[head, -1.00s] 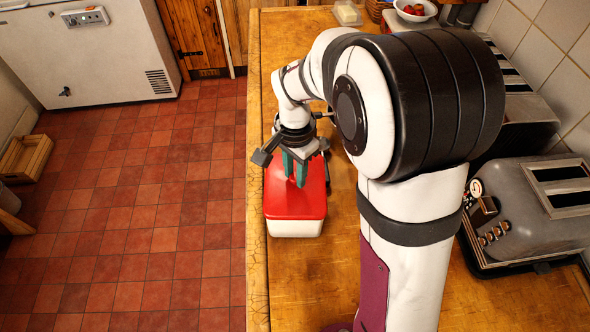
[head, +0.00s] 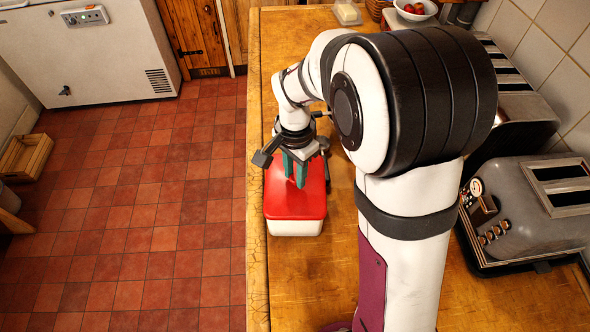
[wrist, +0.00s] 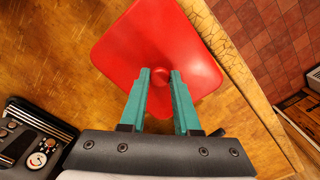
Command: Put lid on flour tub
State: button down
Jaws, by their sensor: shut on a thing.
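The red lid (head: 294,200) lies over the white flour tub (head: 294,228), near the left edge of the counter. The tub's white wall shows below the lid's front edge in the head view. In the wrist view the lid (wrist: 150,45) fills the upper middle and hides the tub. My gripper (head: 297,180) points down at the lid, and its green fingers (wrist: 161,78) are shut on the lid's small round knob between their tips. Whether the lid is seated all round cannot be told, as the arm hides its far side.
The wooden counter (head: 258,280) ends at the left above a red tiled floor (head: 150,230). A grey toaster (head: 530,215) stands at the right, with another appliance behind it. A bowl of red fruit (head: 415,10) is at the back.

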jog(key=shift+f, duration=0.45)
dwell(0.3)
jog(key=c, duration=0.5)
grip_release()
jog(key=shift+c, duration=0.2)
jog(key=shift+o, duration=0.2)
jog(key=o, duration=0.4)
jog(key=shift+o, duration=0.2)
jog(key=shift+r, duration=3.55)
grip_shut()
